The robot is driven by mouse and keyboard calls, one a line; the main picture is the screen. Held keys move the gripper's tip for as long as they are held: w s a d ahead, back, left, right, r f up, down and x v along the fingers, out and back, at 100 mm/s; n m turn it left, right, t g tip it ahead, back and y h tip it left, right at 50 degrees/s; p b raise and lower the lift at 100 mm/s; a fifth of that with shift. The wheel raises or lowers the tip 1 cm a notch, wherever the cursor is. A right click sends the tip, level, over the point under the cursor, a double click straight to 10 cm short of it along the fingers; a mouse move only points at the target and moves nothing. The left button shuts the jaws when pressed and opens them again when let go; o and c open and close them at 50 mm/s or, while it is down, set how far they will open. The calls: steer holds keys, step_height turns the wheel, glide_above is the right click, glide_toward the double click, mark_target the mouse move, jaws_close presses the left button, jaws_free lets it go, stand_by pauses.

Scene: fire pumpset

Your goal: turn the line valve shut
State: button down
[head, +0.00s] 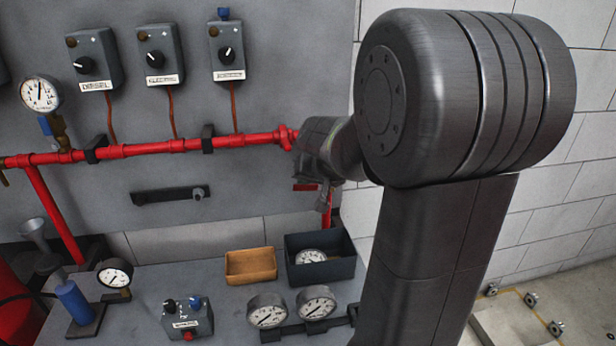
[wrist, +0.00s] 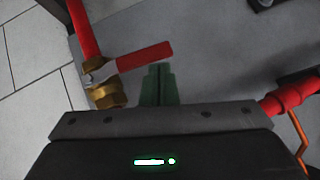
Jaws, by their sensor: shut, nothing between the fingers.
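The line valve shows in the wrist view with a brass body (wrist: 106,92) on a red pipe (wrist: 84,28). Its red lever (wrist: 146,57) points right, roughly crosswise to that pipe. My gripper (wrist: 158,68) is shut and empty, its green fingers together beside the lever, near its outer half. I cannot tell whether the fingertips touch the lever. In the head view my arm hides most of the valve; a bit of the red lever (head: 304,187) shows below my wrist. The fingers are hard to make out there.
A red horizontal pipe (head: 180,146) runs along the grey panel beside my wrist. Three control boxes (head: 158,56) hang above it. Below, the bench holds a brown tray (head: 250,280), a dark bin (head: 350,266), gauges (head: 316,302) and a switch box (head: 188,320).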

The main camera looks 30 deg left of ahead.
steer(key=shift+s+a+f+b, duration=0.2)
steer(key=shift+f+b, duration=0.1)
steer(key=shift+f, duration=0.1)
stand_by(0.4)
